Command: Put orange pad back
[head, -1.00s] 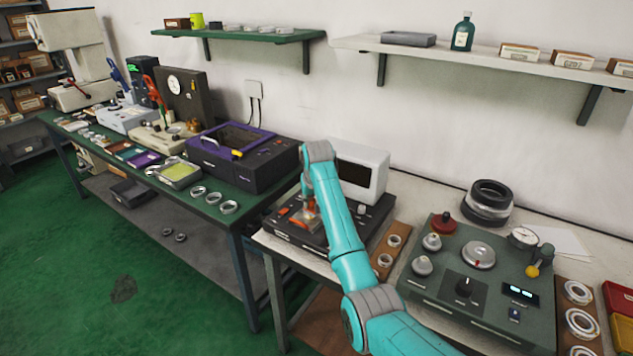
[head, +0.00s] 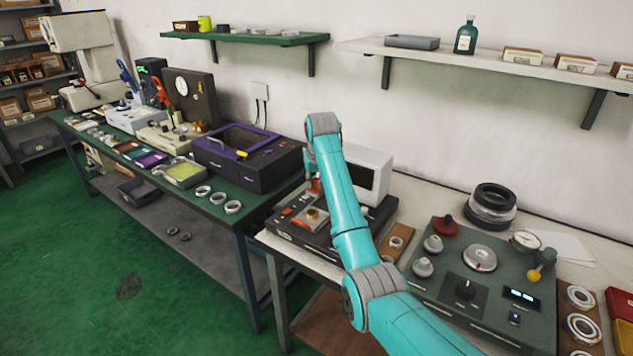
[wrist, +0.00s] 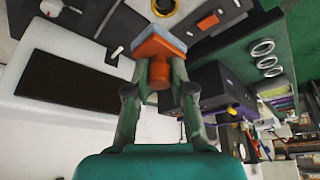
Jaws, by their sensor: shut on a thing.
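The orange pad (wrist: 158,46), an orange block with a pale blue-grey face at its far end, is held between the two fingers of my gripper (wrist: 156,76) in the wrist view. My gripper is shut on its orange stem. In the head view a bit of orange (head: 314,187) shows beside my arm, above the black device (head: 296,238); my arm hides most of the gripper there. A brass round part (head: 312,216) sits on the device's top, apart from the pad. It also shows at the top edge of the wrist view (wrist: 164,6).
A white box with a dark screen (head: 372,160) stands close behind the device. A wooden strip with rings (head: 394,247) and a green control console (head: 482,300) stand to the right. A purple-and-black machine (head: 246,166) stands on the green bench to the left.

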